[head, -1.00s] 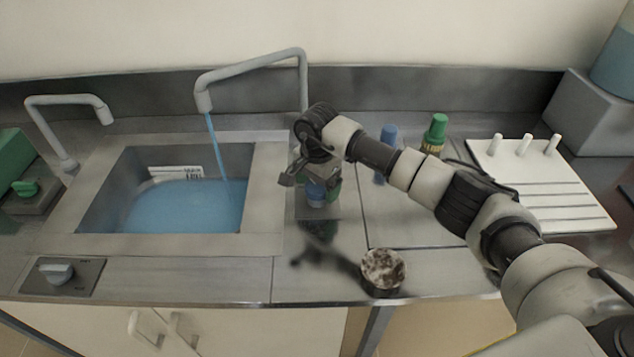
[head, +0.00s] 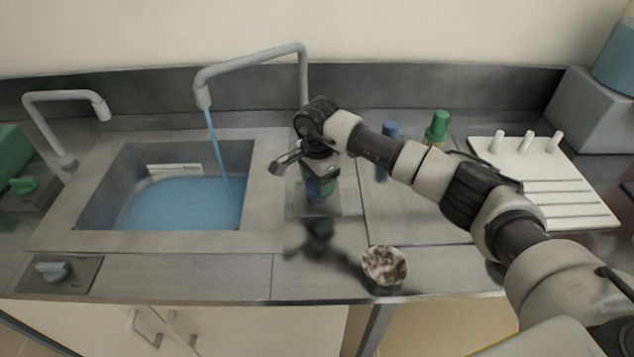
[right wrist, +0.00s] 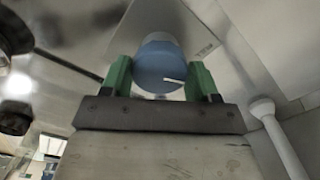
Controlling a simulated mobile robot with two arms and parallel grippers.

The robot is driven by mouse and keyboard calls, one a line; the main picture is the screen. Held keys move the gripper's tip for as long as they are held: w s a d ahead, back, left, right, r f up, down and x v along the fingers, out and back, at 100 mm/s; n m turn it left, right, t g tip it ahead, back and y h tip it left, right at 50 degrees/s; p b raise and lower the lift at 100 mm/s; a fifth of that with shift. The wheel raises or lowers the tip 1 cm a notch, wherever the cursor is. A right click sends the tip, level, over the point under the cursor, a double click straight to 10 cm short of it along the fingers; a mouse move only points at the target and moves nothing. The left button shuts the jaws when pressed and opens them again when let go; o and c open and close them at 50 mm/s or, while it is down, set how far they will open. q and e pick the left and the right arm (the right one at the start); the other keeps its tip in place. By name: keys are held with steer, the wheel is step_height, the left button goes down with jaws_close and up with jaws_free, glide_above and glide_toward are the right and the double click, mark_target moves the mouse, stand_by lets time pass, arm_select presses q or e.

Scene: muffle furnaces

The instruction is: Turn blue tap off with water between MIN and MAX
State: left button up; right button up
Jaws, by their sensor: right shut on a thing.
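My right gripper (right wrist: 160,80) has its green fingers on either side of a round blue tap knob (right wrist: 158,60) with a white pointer mark, and is shut on it. In the head view the gripper (head: 319,186) is low over the counter, right of the sink, and mostly hides the knob. Blue water (head: 175,203) fills part of the sink basin (head: 106,190). A stream (head: 215,150) runs into it from the tall grey spout (head: 203,92). A white level label (head: 175,167) is on the back wall just above the water; its MIN and MAX marks are unreadable. My left gripper is not in view.
A round speckled-topped object (head: 384,265) stands at the counter's front edge. Blue (head: 388,135) and green (head: 436,129) capped fixtures stand behind my right arm. A white pegged rack (head: 540,180) is at right. A second spout (head: 65,98) and a knob plate (head: 60,274) are left.

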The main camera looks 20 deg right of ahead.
steer(key=m+b, duration=0.2)
steer(key=m, duration=0.3)
steer(key=shift+m, duration=0.4)
steer(key=m+b, duration=0.1)
steer(key=m, duration=0.4)
steer(key=shift+w, duration=0.1)
steer(key=m, duration=0.5)
steer(key=shift+m, duration=0.4)
steer(key=m, duration=0.5)
steer(key=shift+m, duration=0.3)
steer(key=o, duration=0.9)
